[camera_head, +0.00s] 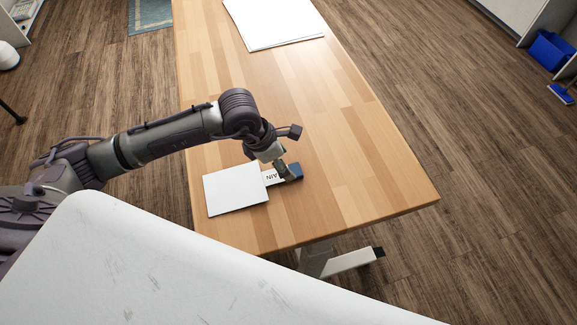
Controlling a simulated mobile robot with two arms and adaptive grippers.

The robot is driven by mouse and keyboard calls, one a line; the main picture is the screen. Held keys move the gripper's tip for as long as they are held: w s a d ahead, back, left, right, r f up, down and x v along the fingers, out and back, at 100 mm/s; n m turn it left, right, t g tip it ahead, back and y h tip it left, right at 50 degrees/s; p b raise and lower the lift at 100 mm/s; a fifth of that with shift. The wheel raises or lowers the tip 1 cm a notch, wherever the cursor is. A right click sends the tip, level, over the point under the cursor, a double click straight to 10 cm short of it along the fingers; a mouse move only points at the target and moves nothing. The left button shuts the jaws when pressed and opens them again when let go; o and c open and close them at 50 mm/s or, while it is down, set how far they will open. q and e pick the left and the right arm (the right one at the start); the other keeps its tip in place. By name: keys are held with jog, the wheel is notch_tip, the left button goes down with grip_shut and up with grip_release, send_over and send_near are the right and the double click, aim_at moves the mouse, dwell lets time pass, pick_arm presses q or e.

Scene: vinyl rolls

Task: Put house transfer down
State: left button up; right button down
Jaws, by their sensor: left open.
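A flat white sheet (236,189), which may be the house transfer, lies on the wooden table (340,160) near its front edge. I see no house picture on its upper face. Beside its right edge is a small white piece with dark lettering (270,177), joined to or touching a dark blue block (296,171). My left gripper (287,174) is low over the lettered piece and the block, just right of the sheet. It is open, but its fingertips are small and partly hidden. My right gripper is out of view.
A stack of white sheets (272,22) lies at the table's far end. The table between it and my left arm is clear. A blue bin (550,51) stands on the floor at far right. A table leg foot (352,262) shows below the front edge.

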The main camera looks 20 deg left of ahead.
pick_arm(q)
jog(key=b+v, duration=0.1)
jog(key=v, duration=0.7)
jog(key=shift+r, duration=0.15)
jog(key=shift+s+a, duration=0.1)
